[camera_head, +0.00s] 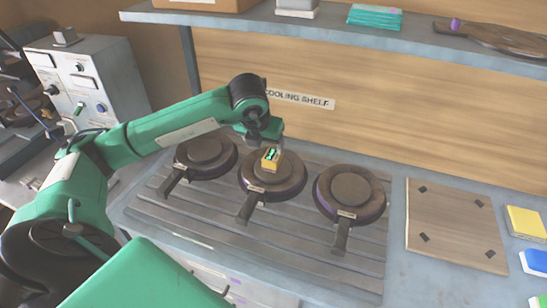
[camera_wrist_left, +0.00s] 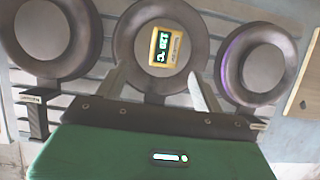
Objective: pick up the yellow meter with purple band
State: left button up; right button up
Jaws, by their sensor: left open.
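The yellow meter (camera_head: 271,158) stands on the middle round dark plate (camera_head: 286,188), with a dark display showing green marks on its face. In the left wrist view the meter (camera_wrist_left: 168,47) lies ahead of the fingertips, near the middle of the plate. A purple band cannot be made out on it. My left gripper (camera_head: 270,139) is over the middle plate, right by the meter. In the left wrist view the two fingers of the left gripper (camera_wrist_left: 154,76) are apart with nothing between them. My right gripper is not in view.
Dark plates with handles stand left (camera_head: 206,155) and right (camera_head: 350,192) on the slatted grey rack (camera_head: 200,212). A shelf (camera_head: 350,38) runs above, along the back. A wooden board (camera_head: 455,225) and a yellow block (camera_head: 525,223) lie to the right. A control box (camera_head: 85,80) stands at left.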

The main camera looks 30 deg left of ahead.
aim_at(272, 155)
pick_arm(q)
jog(key=x, duration=0.4)
jog(key=shift+w, duration=0.25)
jog(key=shift+d+p, duration=0.1)
jog(key=shift+p, duration=0.2)
jog(key=p+x, duration=0.1)
jog(key=x, duration=0.1)
jog(key=p+x, duration=0.1)
jog(key=x, duration=0.1)
jog(key=shift+w+d+f, duration=0.1)
jog(key=shift+w+d, duration=0.15)
jog(key=shift+w, duration=0.15)
jog(key=shift+f, duration=0.4)
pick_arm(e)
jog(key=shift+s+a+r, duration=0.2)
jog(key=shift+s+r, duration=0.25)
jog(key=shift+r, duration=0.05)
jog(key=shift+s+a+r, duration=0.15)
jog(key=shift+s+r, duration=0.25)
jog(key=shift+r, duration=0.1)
pick_arm(q)
jog(key=shift+c, duration=0.4)
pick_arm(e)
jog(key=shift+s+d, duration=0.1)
pick_arm(q)
jog(key=c, duration=1)
jog(key=shift+c, duration=0.7)
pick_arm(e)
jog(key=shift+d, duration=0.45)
